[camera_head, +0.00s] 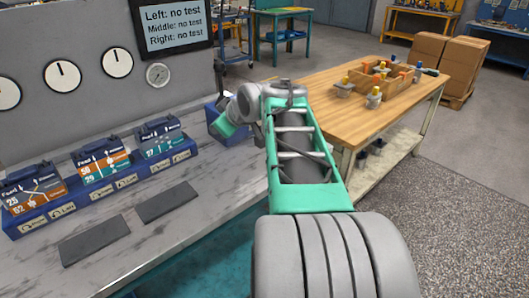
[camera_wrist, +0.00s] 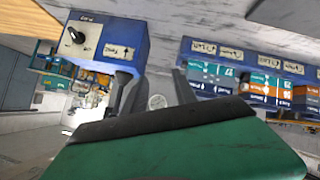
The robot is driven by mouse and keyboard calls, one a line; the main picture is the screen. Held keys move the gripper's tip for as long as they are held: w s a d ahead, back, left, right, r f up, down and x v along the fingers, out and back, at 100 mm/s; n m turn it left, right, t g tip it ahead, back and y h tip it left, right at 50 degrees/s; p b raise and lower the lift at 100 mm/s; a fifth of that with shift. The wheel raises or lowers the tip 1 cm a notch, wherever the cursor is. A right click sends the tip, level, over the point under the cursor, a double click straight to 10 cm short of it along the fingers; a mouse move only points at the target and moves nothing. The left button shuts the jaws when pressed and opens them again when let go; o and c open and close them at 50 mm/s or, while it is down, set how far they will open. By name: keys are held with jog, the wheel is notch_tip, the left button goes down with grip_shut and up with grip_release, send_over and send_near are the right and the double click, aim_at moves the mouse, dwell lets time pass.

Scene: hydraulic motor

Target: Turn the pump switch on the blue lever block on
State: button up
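The blue lever block (camera_wrist: 121,38) fills the upper left of the wrist view. A black knob-like switch (camera_wrist: 77,36) stands on its pale-marked face, and white labels show beside it. In the head view the block (camera_head: 214,112) is at the right end of the grey counter, partly hidden by my arm. My gripper (camera_wrist: 151,76) has its two dark fingers apart, with nothing visible between them. The fingers are close to the block's lower edge in the wrist view, off to the side of the switch. I cannot tell whether a finger touches the block.
A blue rack (camera_head: 95,190) with several labelled modules stands on the counter (camera_head: 190,225), with two dark plates (camera_head: 95,240) in front. The wall behind carries gauges (camera_head: 117,63) and a test screen (camera_head: 172,25). A wooden table (camera_head: 400,105) with parts stands right of my arm.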

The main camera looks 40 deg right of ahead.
jog(key=d+f+b, duration=0.2)
jog(key=d, duration=0.1)
jog(key=d+f+t+h+b, duration=0.1)
jog(key=d+f+b, duration=0.1)
jog(key=d+b, duration=0.1)
jog(key=d+f+n+t+b, duration=0.1)
jog(key=d+f+b, duration=0.1)
jog(key=d, duration=0.3)
jog(key=shift+w+d+f, duration=0.1)
jog(key=shift+w+f, duration=0.05)
jog(key=shift+f, duration=0.05)
jog(key=shift+n+t+h, duration=0.6)
jog(key=shift+n+h, duration=0.1)
jog(key=d+b, duration=0.1)
jog(key=d, duration=0.1)
jog(key=s+d+b, duration=0.1)
jog(key=d+b, duration=0.1)
jog(key=s+d+b, duration=0.1)
jog(key=d, duration=0.2)
jog(key=shift+f, duration=0.1)
jog(key=shift+w+d, duration=0.1)
jog(key=shift+w, duration=0.2)
jog(key=b+x, duration=0.1)
jog(key=x, duration=0.6)
jog(key=shift+w, duration=0.1)
jog(key=shift+r, duration=0.25)
jog(key=shift+c, duration=0.4)
grip_shut()
